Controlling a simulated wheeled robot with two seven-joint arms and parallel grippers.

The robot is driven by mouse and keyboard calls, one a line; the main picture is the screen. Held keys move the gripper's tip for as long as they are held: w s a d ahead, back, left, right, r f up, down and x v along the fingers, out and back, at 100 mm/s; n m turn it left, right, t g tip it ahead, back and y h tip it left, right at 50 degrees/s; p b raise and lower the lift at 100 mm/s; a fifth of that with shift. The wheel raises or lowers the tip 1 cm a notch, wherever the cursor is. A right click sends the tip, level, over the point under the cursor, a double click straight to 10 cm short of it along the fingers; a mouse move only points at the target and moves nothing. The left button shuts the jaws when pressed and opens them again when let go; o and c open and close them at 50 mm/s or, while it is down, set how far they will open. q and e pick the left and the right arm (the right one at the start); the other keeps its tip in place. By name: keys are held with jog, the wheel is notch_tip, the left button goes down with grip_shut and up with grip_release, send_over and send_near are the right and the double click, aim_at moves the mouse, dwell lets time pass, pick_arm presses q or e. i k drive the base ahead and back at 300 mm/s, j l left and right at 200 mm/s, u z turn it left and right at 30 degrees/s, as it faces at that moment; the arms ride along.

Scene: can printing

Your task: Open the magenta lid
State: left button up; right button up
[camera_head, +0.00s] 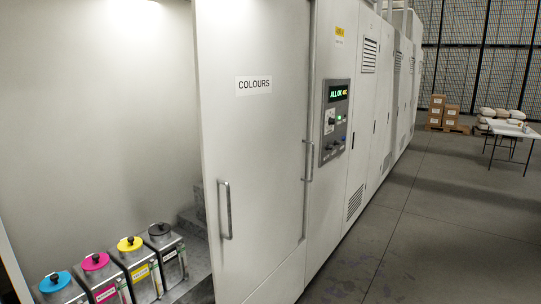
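The magenta lid (95,261) is a round cap with a dark knob on top. It sits on a grey metal ink container (92,281) with a magenta label, in the lower left of the head view. The container stands second from the left in a row inside an open cabinet bay. The lid appears seated on the container. The lower part of the container is cut off by the picture's edge. Neither of my grippers is in view.
The cyan lid (56,281) is to its left; the yellow lid (130,243) and black lid (159,229) are to its right. A "COLOURS" panel door (255,150) with a vertical handle (225,209) stands right of the bay. Open floor (430,220) lies further right.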

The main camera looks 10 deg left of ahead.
aim_at(92, 263)
jog(key=u, duration=1.55)
jog(key=l, duration=0.15)
jog(key=i+u, duration=0.05)
